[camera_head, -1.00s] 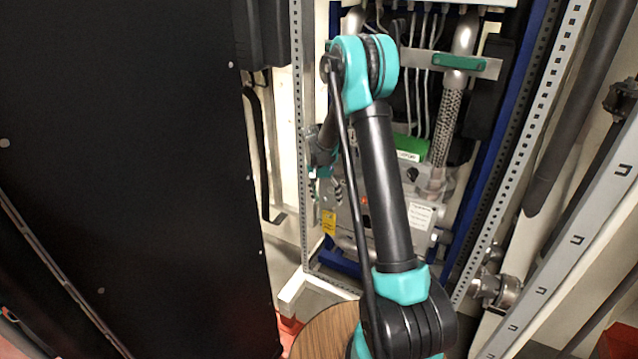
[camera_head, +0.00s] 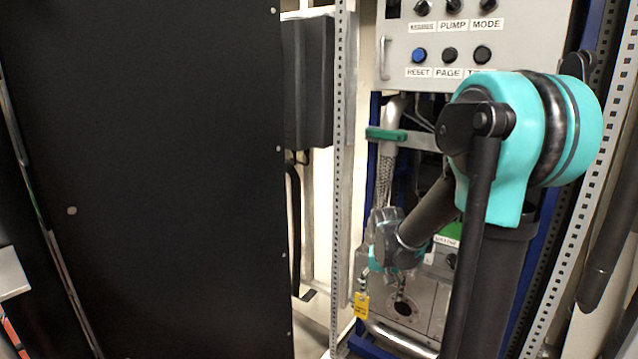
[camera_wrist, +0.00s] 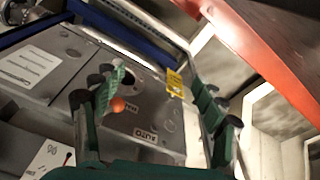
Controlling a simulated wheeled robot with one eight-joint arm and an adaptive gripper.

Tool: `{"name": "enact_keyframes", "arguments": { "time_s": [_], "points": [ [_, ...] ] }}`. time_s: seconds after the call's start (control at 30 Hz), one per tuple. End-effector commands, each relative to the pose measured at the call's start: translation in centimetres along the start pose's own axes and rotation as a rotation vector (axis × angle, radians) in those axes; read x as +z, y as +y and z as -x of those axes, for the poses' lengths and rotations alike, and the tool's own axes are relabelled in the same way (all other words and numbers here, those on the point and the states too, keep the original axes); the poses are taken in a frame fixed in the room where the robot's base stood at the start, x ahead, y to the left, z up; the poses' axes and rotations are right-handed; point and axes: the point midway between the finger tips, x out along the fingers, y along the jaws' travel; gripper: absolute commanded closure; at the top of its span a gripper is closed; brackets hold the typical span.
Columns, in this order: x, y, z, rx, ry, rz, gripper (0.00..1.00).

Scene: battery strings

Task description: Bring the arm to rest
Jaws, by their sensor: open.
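My gripper (camera_head: 382,290) hangs at the end of my teal and black arm, in front of the lower part of the open cabinet, with its fingers pointing down. In the wrist view its two green-padded fingers (camera_wrist: 158,80) stand apart, with nothing held between them. Behind them is a grey metal panel (camera_wrist: 60,75) with an orange knob (camera_wrist: 117,104), which shows beside the left finger. A yellow tag (camera_wrist: 175,83) shows between the fingertips; it also shows in the head view (camera_head: 361,305). I cannot tell the exact gap to the panel.
A large black panel (camera_head: 150,180) fills the left. A perforated upright (camera_head: 340,170) stands left of the cabinet and another (camera_head: 580,210) to its right. A control box (camera_head: 460,45) with knobs and buttons is above. A red-orange beam (camera_wrist: 262,65) crosses the wrist view's upper right.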

Motion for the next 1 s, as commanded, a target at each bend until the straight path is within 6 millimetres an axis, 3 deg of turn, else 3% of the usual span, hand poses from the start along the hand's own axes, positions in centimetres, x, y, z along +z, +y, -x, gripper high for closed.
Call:
{"name": "enact_keyframes", "arguments": {
  "time_s": [0.3, 0.5, 0.7, 1.0],
  "points": [
    [8.5, 3.2, 1.2, -0.061, 0.118, 0.144, 0.29],
    [12.6, 4.4, 0.8, -0.081, 0.183, 0.217, 0.29],
    [14.2, 4.8, 0.4, -0.088, 0.213, 0.25, 0.29],
    [14.3, 4.8, 0.4, -0.088, 0.215, 0.253, 0.29]
  ]
}}
